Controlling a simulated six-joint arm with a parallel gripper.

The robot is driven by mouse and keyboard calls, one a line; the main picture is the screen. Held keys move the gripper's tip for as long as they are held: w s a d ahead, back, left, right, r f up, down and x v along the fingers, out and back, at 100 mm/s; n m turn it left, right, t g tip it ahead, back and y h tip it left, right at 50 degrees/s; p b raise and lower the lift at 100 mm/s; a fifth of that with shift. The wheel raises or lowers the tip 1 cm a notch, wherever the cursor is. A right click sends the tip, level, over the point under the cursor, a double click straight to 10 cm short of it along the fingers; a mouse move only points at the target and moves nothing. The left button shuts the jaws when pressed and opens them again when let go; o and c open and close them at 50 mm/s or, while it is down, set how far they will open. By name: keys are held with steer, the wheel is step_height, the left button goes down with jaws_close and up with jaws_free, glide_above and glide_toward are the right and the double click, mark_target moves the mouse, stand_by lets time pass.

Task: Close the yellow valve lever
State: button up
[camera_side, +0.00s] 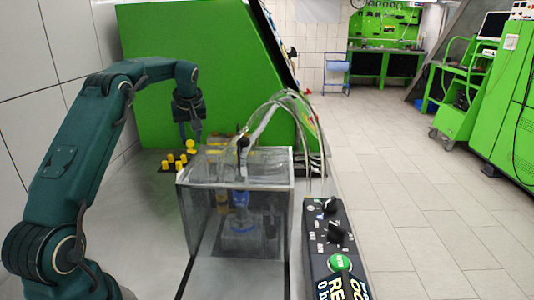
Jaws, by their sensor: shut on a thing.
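My gripper (190,132) points down behind the left rear corner of the clear tank. Its jaws are shut on a small yellow piece (190,145) at their tips. The piece is too small to tell whether it is the valve lever. Another yellow part (216,142) shows at the back edge of the tank, to the right of my gripper. I cannot make out its shape or the lever's angle.
The clear tank (235,170) holds a blue pump (240,212). Several yellow pegs (176,163) stand on a dark base left of it. Hoses (275,105) arch over the tank. A black control box (332,240) stands at front right. A green machine (195,65) is behind.

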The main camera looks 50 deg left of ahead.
steer(key=shift+o, duration=0.3)
steer(key=shift+w+d+f, duration=0.2)
steer(key=shift+w+d, duration=0.1)
steer(key=shift+w, duration=0.8)
steer(key=shift+c, duration=0.9)
steer(key=shift+w, duration=0.1)
steer(key=shift+r, duration=0.1)
steer(key=o, duration=1.5)
steer(key=shift+a, duration=0.1)
